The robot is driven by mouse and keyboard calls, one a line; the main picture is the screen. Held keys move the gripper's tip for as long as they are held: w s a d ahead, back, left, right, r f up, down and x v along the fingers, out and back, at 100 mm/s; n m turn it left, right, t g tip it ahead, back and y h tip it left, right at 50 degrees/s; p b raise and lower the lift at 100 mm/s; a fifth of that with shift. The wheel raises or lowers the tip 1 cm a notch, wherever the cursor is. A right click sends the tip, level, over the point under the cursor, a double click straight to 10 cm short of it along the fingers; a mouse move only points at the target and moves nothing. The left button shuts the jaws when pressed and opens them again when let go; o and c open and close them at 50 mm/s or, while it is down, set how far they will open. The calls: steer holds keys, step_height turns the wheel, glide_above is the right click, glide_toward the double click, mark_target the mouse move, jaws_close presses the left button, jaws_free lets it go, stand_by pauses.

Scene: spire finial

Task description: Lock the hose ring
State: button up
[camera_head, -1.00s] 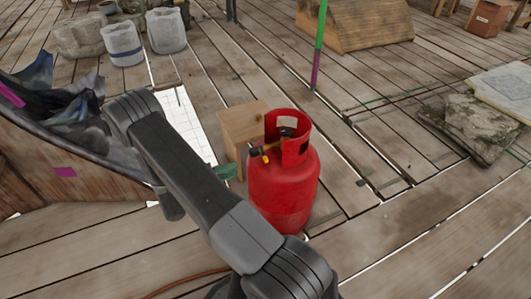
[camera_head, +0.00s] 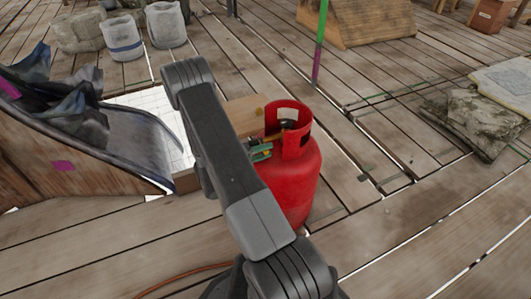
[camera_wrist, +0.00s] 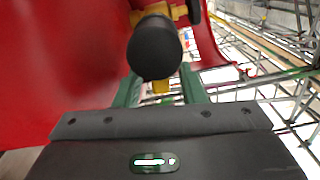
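The red gas cylinder (camera_head: 292,195) stands upright on the planks, with an open collar (camera_head: 300,138) around its valve. In the wrist view the collar (camera_wrist: 55,60) fills the left side. A black cylindrical part (camera_wrist: 154,48) on a yellow brass fitting (camera_wrist: 160,10) is close to the camera. I cannot tell which part is the hose ring. My gripper (camera_head: 261,151) is at the valve, beside the collar opening. Its green fingers (camera_wrist: 161,88) are apart, with a bit of yellow visible between them. The black part hides their tips, so contact is unclear.
A small wooden block (camera_head: 243,113) stands behind the cylinder. A dark curved chute (camera_head: 130,135) is at left. An orange hose (camera_head: 185,278) lies on the floor in front. A green and purple pole (camera_head: 318,45) stands behind.

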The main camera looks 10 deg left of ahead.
steer(key=shift+w+d, duration=0.15)
steer(key=shift+d, duration=0.05)
jaws_close()
stand_by(0.3)
steer(key=m, duration=0.1)
steer(key=f+m+b, duration=0.1)
steer(key=m, duration=0.1)
steer(key=shift+w+a+f+m, duration=0.15)
steer(key=shift+f+m, duration=0.05)
steer(key=shift+m, duration=0.1)
steer(key=shift+w+a+f+m+b, duration=0.1)
steer(key=shift+w+f+m+b, duration=0.15)
steer(key=shift+m, duration=0.6)
steer(key=shift+w+a+f+m+b, duration=0.1)
steer(key=shift+f+m+b, duration=0.15)
steer(key=shift+m, duration=0.6)
